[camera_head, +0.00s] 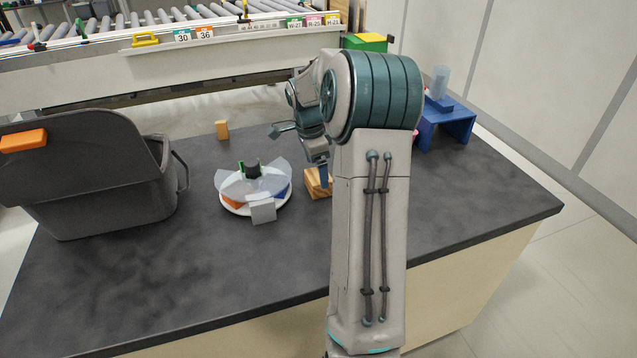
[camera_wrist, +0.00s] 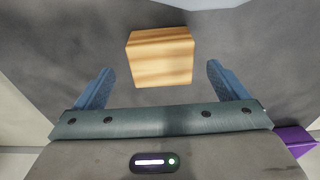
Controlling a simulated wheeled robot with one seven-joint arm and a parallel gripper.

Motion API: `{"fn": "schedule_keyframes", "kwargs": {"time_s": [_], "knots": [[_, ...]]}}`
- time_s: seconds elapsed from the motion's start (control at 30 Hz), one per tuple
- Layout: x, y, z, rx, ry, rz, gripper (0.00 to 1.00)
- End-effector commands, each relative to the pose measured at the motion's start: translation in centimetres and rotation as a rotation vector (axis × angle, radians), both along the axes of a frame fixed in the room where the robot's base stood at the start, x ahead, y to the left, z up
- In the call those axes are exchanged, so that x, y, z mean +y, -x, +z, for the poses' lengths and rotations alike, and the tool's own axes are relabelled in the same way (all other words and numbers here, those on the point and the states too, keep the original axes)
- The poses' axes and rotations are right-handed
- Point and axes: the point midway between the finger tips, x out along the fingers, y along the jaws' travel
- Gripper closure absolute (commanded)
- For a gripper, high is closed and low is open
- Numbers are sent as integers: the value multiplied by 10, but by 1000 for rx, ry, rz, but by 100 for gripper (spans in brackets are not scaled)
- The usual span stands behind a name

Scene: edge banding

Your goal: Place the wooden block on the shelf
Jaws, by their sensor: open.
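The wooden block (camera_wrist: 160,57) is light brown with striped grain and lies on the dark table. In the wrist view it sits ahead of and between the two blue fingers of my gripper (camera_wrist: 159,72); the fingers are wide apart with nothing held. In the head view the block (camera_head: 314,186) is partly hidden by my arm, and a blue finger of my gripper (camera_head: 324,175) is right at it; I cannot tell whether they touch. A blue raised stand (camera_head: 445,122), which may be the shelf, is at the right back of the table, partly behind my arm.
A round white dish with clear flaps (camera_head: 253,187) stands left of the block. A grey bin (camera_head: 100,190) is at far left, and a small wooden piece (camera_head: 222,130) is at the back. A clear cylinder (camera_head: 439,82) stands on the blue stand. The front table is clear.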

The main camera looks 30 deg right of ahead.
Motion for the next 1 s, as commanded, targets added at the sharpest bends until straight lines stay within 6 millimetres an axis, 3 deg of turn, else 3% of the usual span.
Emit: {"fn": "schedule_keyframes", "kwargs": {"time_s": [0.23,0.53,0.73,1.0], "knots": [[-6,1,-36,3,-2,-1,6],[-7,0,-42,0,0,0,6],[-7,0,-42,0,0,-1,58],[-7,0,-41,0,0,-1,62]]}}
